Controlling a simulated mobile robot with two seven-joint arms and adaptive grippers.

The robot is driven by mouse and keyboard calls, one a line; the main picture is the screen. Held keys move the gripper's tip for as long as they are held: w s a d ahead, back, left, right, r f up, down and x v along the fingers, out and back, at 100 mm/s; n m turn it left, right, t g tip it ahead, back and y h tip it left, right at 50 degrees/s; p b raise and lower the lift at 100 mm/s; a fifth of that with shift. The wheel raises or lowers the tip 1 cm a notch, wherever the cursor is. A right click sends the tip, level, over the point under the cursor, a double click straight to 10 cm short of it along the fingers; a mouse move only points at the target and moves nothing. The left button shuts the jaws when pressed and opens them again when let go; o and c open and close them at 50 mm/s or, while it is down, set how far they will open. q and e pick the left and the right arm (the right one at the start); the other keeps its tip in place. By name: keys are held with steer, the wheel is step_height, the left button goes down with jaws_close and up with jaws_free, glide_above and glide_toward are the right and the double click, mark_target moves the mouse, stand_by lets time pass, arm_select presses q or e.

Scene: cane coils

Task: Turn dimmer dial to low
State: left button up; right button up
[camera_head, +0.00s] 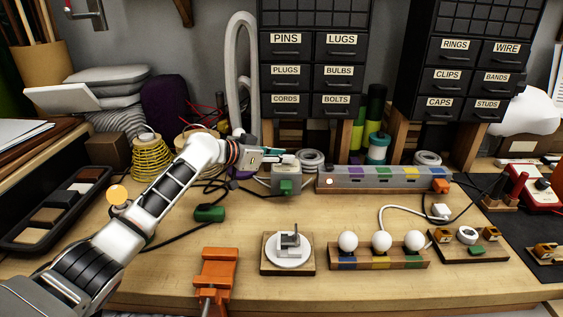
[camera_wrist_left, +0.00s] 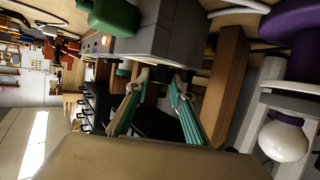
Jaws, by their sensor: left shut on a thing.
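A grey box (camera_head: 286,177) with a green part (camera_head: 285,187) on its front stands at mid-table; it also shows in the left wrist view (camera_wrist_left: 165,30). My left gripper (camera_head: 284,158) is at the top of this box. In the left wrist view its two teal fingers (camera_wrist_left: 160,84) reach the box face, with their tips on either side of a small part there. I take this part to be the dimmer dial; the fingers largely hide it, and its setting cannot be read. The gripper is shut on it. My right gripper is not in view.
A long grey strip with coloured squares (camera_head: 385,178) lies just right of the box. Black cables and a green connector (camera_head: 209,212) lie left. An orange clamp (camera_head: 216,270), a white socket on a wooden base (camera_head: 288,268) and white bulbs (camera_head: 381,241) stand in front. Labelled drawers (camera_head: 314,75) rise behind.

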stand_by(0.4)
arm_select(q)
steer(key=o, duration=1.1)
steer(key=shift+w+d+f, duration=0.1)
steer(key=v, duration=1.2)
